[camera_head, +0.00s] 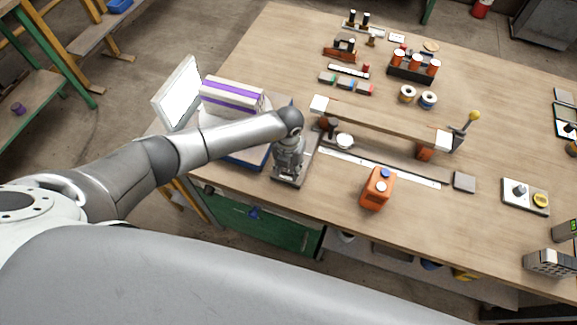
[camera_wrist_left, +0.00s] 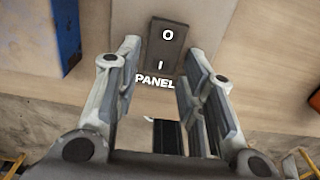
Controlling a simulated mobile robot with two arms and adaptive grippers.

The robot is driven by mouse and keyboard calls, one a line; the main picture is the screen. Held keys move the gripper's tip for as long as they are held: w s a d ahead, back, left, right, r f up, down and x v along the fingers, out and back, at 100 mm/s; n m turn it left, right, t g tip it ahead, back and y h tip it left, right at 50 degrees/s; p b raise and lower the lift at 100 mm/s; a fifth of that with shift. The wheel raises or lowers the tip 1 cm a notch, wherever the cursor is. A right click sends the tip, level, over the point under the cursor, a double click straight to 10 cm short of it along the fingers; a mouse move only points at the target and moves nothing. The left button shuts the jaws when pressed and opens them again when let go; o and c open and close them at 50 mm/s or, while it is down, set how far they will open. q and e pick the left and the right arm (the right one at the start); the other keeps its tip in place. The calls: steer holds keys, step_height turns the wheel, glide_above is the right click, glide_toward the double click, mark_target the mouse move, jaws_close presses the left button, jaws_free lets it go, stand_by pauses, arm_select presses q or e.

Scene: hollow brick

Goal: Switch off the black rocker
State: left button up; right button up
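The dark rocker (camera_wrist_left: 167,48) shows in the left wrist view, with a white "O" at its far end and "I" nearer. The word "PANEL" is printed just below it on a pale plate (camera_wrist_left: 215,20). My left gripper (camera_wrist_left: 166,62) is open, with one finger on each side of the rocker and nothing held. Whether the fingertips touch the plate cannot be told. In the head view, my left gripper (camera_head: 288,178) points down over the table's front left part and hides the rocker. My right gripper is not in view.
A stack with purple-striped white blocks (camera_head: 232,97) and a tilted white panel (camera_head: 178,93) stand left of the gripper. The table's front edge is close below.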

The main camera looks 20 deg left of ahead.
arm_select(q)
steer(key=c, duration=0.6)
steer(key=shift+w+f+b, duration=0.15)
steer(key=shift+b, duration=0.4)
steer(key=g+b, duration=0.2)
steer(key=b, duration=0.1)
steer(key=shift+w, duration=0.2)
steer(key=shift+r+g+b, duration=0.3)
steer(key=shift+g+b, duration=0.2)
steer(key=shift+b, duration=0.25)
steer(key=o, duration=1)
steer(key=v, duration=1.2)
